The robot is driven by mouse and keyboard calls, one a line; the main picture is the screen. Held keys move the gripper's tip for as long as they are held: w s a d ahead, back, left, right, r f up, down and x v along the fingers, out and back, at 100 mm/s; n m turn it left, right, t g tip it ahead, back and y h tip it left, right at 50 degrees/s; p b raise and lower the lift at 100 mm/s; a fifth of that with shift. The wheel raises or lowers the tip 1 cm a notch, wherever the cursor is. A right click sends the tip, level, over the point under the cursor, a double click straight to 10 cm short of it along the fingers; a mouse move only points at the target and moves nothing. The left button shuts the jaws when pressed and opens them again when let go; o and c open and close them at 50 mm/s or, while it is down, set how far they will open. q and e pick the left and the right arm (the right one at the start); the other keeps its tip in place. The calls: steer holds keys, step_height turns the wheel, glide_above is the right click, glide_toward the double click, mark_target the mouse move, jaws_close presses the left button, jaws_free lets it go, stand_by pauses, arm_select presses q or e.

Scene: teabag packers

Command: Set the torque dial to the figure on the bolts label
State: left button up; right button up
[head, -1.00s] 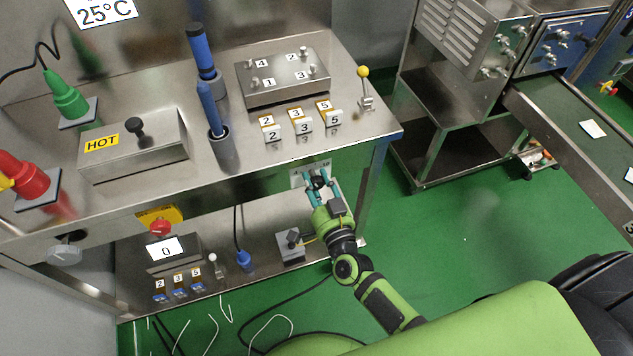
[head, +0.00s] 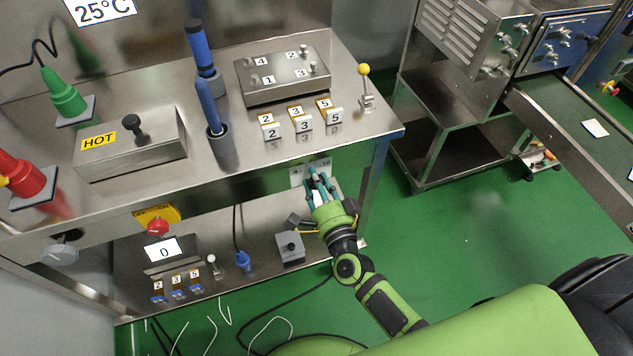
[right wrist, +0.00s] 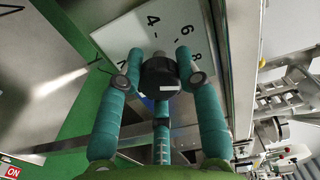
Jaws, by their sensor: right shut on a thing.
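The torque dial has a white plate (head: 297,176) on the front face under the bench top, at its right end. In the right wrist view the plate (right wrist: 150,30) shows the figures 4, 6 and 8 and part of another. My right gripper (head: 317,174) is at the dial. In the right wrist view its teal fingers close around the black dial knob (right wrist: 160,78). I cannot tell which figure the knob points at. The steel block (head: 285,78) on the bench has several bolts marked 1 to 4. I cannot read a bolts label. My left gripper is not in view.
The lower shelf holds a display reading 0 (head: 164,249) and a small grey switch box (head: 290,247). Green floor (head: 470,230) is clear to the right.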

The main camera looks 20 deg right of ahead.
steer(key=shift+w+d+r+m, duration=0.15)
steer(key=shift+r+m, duration=0.1)
steer(key=shift+m, duration=0.05)
steer(key=o, duration=1.2)
steer(key=shift+f, duration=0.15)
steer(key=s, duration=1.2)
steer(key=shift+s+d, duration=0.1)
steer(key=shift+d, duration=0.05)
